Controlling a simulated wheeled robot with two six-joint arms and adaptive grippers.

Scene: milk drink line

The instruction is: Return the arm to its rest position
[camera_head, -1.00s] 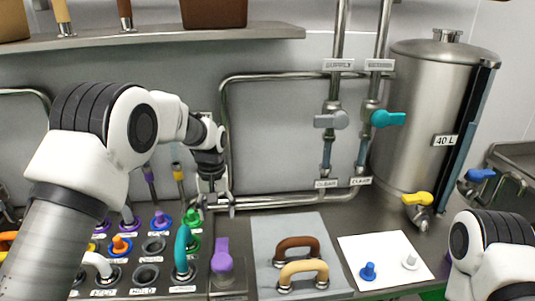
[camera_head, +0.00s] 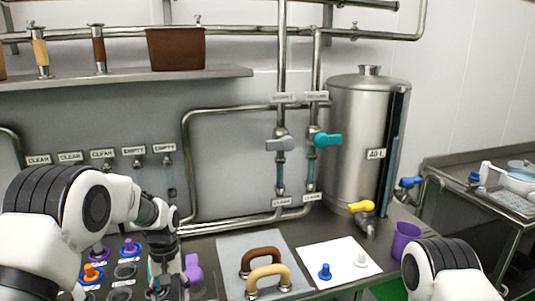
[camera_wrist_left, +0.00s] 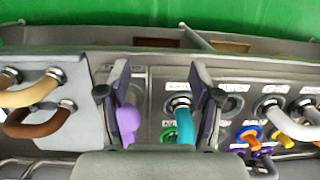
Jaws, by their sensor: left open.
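My left arm comes in from the left in the head view, bent at the elbow. Its gripper (camera_head: 162,284) points down over the panel of coloured plugs and handles and holds nothing. In the left wrist view the two fingers (camera_wrist_left: 163,95) stand wide apart. Between them in that picture show a purple handle (camera_wrist_left: 128,122) and a teal handle (camera_wrist_left: 184,124); I cannot tell how far below they are. In the head view the gripper hides most of the teal handle. My right arm shows only as a link at the lower right; its gripper is out of view.
A brown handle (camera_head: 261,252) and a tan handle (camera_head: 268,272) stand on a grey mat (camera_head: 234,247). A white sheet (camera_head: 341,254) holds blue and white plugs. A steel tank (camera_head: 352,140), pipes with valves and a purple cup (camera_head: 405,241) stand beyond.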

